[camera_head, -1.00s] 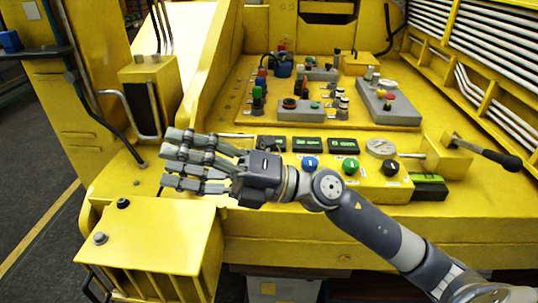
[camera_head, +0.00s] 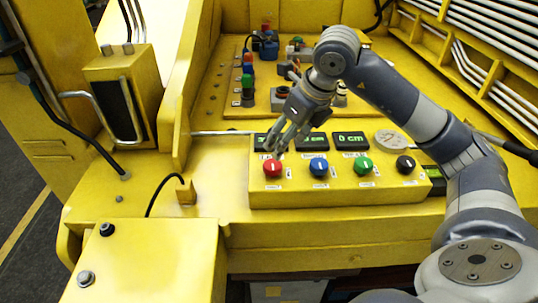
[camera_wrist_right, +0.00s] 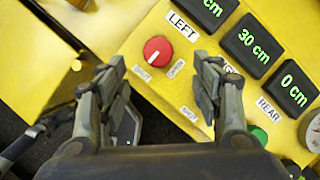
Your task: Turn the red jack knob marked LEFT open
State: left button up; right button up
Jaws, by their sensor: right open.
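The red knob (camera_head: 272,168) is the leftmost of a row of knobs on the yellow control box (camera_head: 330,190). In the right wrist view the red knob (camera_wrist_right: 158,51) sits beside a white label reading LEFT (camera_wrist_right: 183,24); its white line slants toward the lower left. My right gripper (camera_head: 280,143) reaches down from above, just behind the red knob. In the wrist view the right gripper's (camera_wrist_right: 160,68) fingers are spread, with the knob showing beyond and between their tips, apart from them. My left gripper is not in view.
Blue (camera_head: 319,168), green (camera_head: 363,166) and black (camera_head: 405,165) knobs continue the row to the right. Displays sit behind them; one reads 30 cm (camera_wrist_right: 252,46), another 0 cm (camera_wrist_right: 292,89). A black cable (camera_head: 162,185) curves up left of the box.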

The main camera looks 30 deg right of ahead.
aim_at(273, 164)
jog(key=p+x, duration=0.1)
jog(key=x, duration=0.5)
jog(key=shift+s+a+f, duration=0.1)
jog(key=x, duration=0.2)
jog(key=shift+f+p, duration=0.25)
jog(key=shift+p, duration=0.05)
jog(key=shift+w+f, duration=0.3)
jog(key=shift+f, duration=0.2)
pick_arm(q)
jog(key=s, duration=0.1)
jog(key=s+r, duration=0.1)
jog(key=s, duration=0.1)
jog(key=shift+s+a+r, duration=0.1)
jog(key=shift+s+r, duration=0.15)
pick_arm(e)
jog(key=c, duration=1.1)
